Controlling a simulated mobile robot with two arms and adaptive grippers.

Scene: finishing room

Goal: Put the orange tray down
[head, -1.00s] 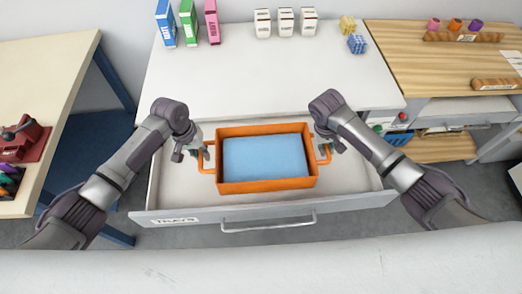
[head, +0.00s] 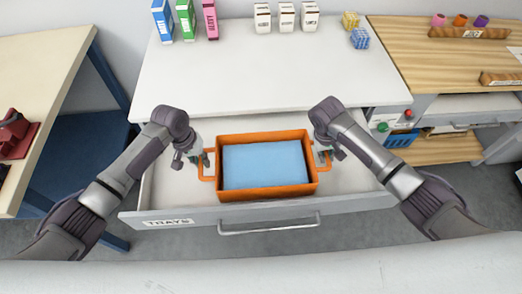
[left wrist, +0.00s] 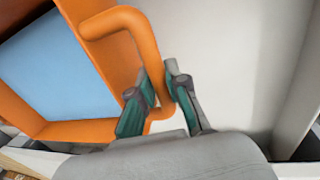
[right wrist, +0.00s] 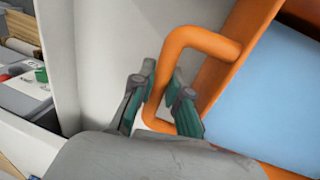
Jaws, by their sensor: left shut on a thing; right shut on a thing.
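The orange tray (head: 266,195) has a loop handle at each end and a flat light-blue thing (head: 263,165) inside. It is level, within the outline of the open drawer (head: 165,190) labelled TRAYS. I cannot tell whether its underside touches the drawer floor. My left gripper (head: 206,160) is shut on the tray's left handle; the left wrist view shows the fingers (left wrist: 154,92) on both sides of the orange bar (left wrist: 140,35). My right gripper (head: 323,157) is shut on the right handle, with its fingers (right wrist: 163,90) around the bar (right wrist: 205,38) in the right wrist view.
The drawer front with its handle (head: 268,226) is nearest me. The white counter (head: 265,80) behind is mostly clear, with cartons (head: 286,17) and boxes (head: 185,20) at the back. A wooden bench (head: 450,65) stands right, a cream table (head: 45,90) left.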

